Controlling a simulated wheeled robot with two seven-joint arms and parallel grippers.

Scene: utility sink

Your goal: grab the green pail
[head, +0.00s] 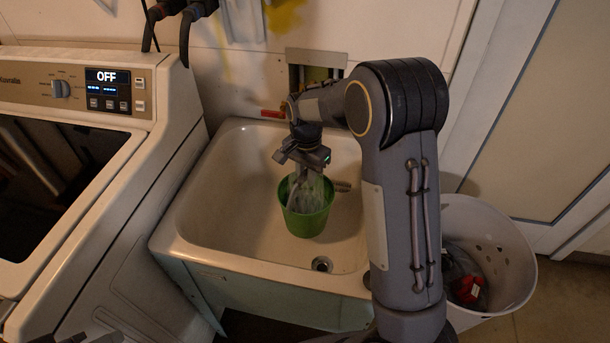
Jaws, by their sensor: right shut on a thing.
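The green pail (308,222) is in the white utility sink (235,215), near its middle, and looks upright. My right gripper (301,182) reaches down from above to the pail's opening and is shut on the pail. The fingertips are small and partly hidden at the pail's rim, so the exact grip point is hard to see. Whether the pail touches the sink bottom cannot be told.
A washing machine (75,85) with an OFF display stands left of the sink. A white perforated basket (505,250) holding dark and red items stands to the right. The sink's drain (321,264) is in front of the pail. A door (540,110) is at the right.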

